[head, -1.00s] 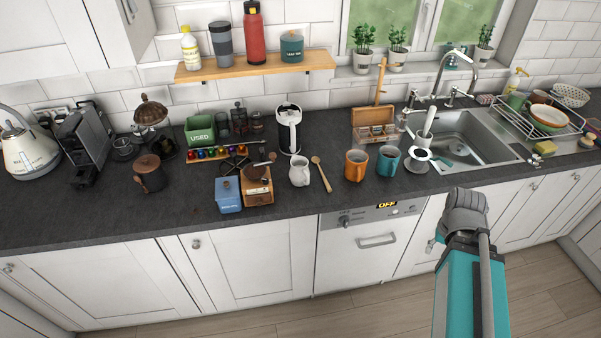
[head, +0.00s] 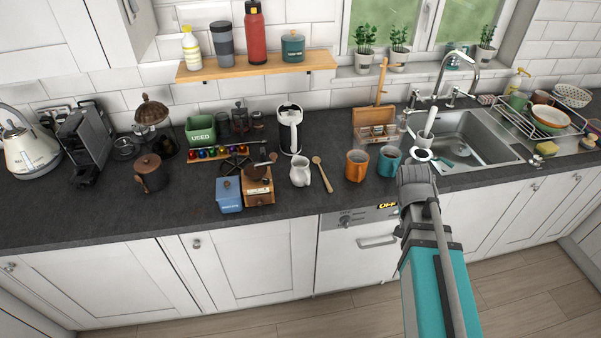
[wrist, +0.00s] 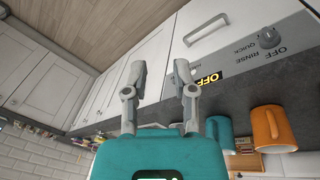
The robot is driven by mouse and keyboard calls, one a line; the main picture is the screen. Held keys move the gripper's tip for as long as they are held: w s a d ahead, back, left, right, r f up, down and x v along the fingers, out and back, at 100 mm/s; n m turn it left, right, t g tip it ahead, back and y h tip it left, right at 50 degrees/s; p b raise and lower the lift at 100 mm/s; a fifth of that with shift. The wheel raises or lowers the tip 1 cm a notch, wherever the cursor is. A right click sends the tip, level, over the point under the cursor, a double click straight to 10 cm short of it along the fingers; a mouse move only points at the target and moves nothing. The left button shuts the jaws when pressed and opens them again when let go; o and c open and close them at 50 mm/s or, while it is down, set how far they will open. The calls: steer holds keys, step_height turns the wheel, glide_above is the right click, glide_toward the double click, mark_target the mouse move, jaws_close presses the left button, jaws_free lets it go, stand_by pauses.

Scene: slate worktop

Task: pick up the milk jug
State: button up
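The milk jug (head: 300,172) is a small white pitcher standing upright near the front of the slate worktop, between the wooden grinder and a wooden spoon. It does not show in the wrist view. My gripper (wrist: 159,78) is open and empty, its two grey fingers apart. In the head view my arm's end is to the right of the jug, in front of the worktop edge near the teal mug, well apart from the jug. The fingers are hard to make out there.
A wooden grinder (head: 259,190) is close left of the jug.

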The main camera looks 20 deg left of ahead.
steer(key=a+r+m+t, duration=0.1)
steer(key=a+r+t, duration=0.1)
steer(key=a, duration=1)
steer(key=w+a+r+m+t+h, duration=0.1)
steer(key=a+m+t, duration=0.1)
steer(key=a, duration=1.1)
steer(key=w+a+r+m+t, duration=0.1)
steer(key=a+r+t, duration=0.1)
steer(key=a, duration=1.1)
steer(key=shift+w+a+r+t+h, duration=0.2)
steer(key=shift+w+r+t+h, duration=0.1)
steer(key=shift+t+h, duration=0.15)
steer(key=b, duration=0.5)
glide_toward(308, 179)
steer(key=x, duration=0.3)
steer(key=shift+b+x, duration=0.4)
steer(key=shift+x, duration=0.45)
